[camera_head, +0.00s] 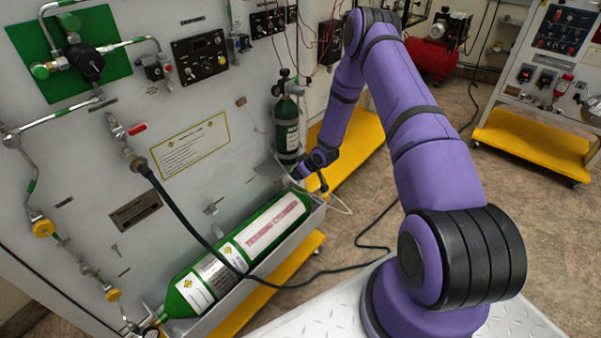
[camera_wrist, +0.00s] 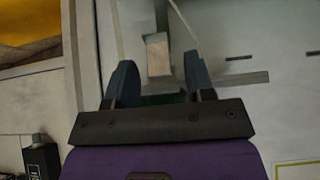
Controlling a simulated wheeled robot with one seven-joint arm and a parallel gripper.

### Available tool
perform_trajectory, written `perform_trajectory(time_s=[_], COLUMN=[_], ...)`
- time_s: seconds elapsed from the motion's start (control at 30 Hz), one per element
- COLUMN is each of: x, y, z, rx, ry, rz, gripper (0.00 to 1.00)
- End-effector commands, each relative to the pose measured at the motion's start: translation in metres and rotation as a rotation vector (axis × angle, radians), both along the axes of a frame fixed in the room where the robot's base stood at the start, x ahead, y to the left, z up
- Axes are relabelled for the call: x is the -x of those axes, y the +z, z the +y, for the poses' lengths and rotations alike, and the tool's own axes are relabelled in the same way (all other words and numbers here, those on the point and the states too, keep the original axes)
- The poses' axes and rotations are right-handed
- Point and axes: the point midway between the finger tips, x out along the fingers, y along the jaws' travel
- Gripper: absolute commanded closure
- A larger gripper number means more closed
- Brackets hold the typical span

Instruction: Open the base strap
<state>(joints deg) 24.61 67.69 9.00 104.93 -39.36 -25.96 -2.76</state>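My gripper (camera_head: 300,173) is at the end of my arm, near the panel and close to the foot of the small upright green cylinder (camera_head: 287,128). In the wrist view its two dark fingers (camera_wrist: 160,78) are apart, with a clear gap between them. A pale beige block (camera_wrist: 158,54) shows between and beyond the fingertips; it may be part of the base strap, but I cannot tell. I see no contact with it. The strap itself is not clearly made out in the head view, where my wrist covers part of the area by the cylinder's foot.
A large green training cylinder (camera_head: 243,251) lies in a grey tray (camera_head: 285,243) below. A dark hose (camera_head: 183,210) drapes over it to the floor. The panel (camera_head: 235,150) carries valves and pipes. Open floor (camera_head: 470,110) lies to the right.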

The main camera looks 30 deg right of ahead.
Motion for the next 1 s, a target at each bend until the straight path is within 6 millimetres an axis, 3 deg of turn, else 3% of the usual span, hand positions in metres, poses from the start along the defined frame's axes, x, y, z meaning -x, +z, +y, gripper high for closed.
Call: perform_trajectory(time_s=[0.27, 0.7, 1.0], x=[0.007, 0.049, 0.061], y=[0.009, 0.070, 0.086], z=[-0.004, -0.019, -0.022], rx=[0.001, 0.001, -0.001], ry=[-0.001, -0.001, 0.001], rz=[0.002, -0.001, 0.000], gripper=[0.51, 0.51, 0.51])
